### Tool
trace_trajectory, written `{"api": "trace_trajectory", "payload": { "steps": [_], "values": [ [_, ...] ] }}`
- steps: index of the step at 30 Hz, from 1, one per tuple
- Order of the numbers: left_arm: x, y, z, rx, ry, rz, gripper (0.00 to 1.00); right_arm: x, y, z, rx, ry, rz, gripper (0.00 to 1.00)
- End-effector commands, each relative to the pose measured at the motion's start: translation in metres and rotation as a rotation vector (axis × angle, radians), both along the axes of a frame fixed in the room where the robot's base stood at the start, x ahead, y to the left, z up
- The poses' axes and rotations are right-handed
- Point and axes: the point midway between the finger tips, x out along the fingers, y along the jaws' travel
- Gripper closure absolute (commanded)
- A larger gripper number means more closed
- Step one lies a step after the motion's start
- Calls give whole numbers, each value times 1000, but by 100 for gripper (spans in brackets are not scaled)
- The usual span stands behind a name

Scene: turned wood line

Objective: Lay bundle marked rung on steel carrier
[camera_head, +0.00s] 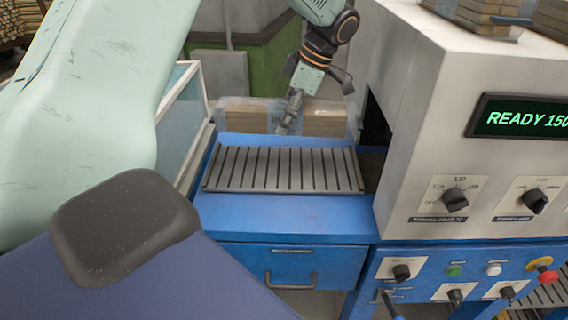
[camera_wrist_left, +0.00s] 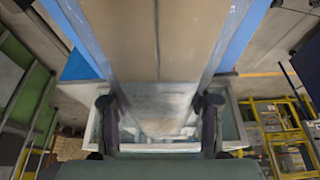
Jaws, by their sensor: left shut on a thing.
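My left gripper (camera_head: 291,115) points down behind the steel carrier, shut on a plastic-wrapped tan bundle (camera_head: 330,121). In the left wrist view the bundle (camera_wrist_left: 158,45) runs between the two fingers (camera_wrist_left: 159,112). In the head view one finger crosses the bundle's near face. Any mark on it cannot be read. The steel carrier (camera_head: 284,169), a grey slotted plate, lies bare on the blue bench. The bundle shows just beyond its far edge; whether it touches anything beneath cannot be told. My right gripper is not in view.
A pale machine housing (camera_head: 410,110) with a dark opening stands close right of the carrier. A white-framed, clear-sided bin (camera_head: 186,100) stands at left. The blue bench front (camera_head: 290,214) is clear. More wrapped wood (camera_head: 478,14) lies on top of the housing.

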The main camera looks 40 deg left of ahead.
Motion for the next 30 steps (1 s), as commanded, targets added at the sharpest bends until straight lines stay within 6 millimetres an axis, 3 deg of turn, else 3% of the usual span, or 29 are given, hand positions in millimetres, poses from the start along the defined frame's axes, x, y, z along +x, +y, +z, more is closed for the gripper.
{"api": "trace_trajectory", "payload": {
  "steps": [5,12,20,26,30],
  "values": [
    [-4,2,-15,0,0,66,99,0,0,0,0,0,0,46],
    [-5,2,-56,0,0,66,99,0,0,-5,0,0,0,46],
    [-4,2,-75,0,-2,66,99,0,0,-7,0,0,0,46],
    [-4,2,-102,-1,-1,65,99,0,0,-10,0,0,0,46],
    [-4,2,-104,-1,-4,64,99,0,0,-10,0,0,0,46]
  ]
}}
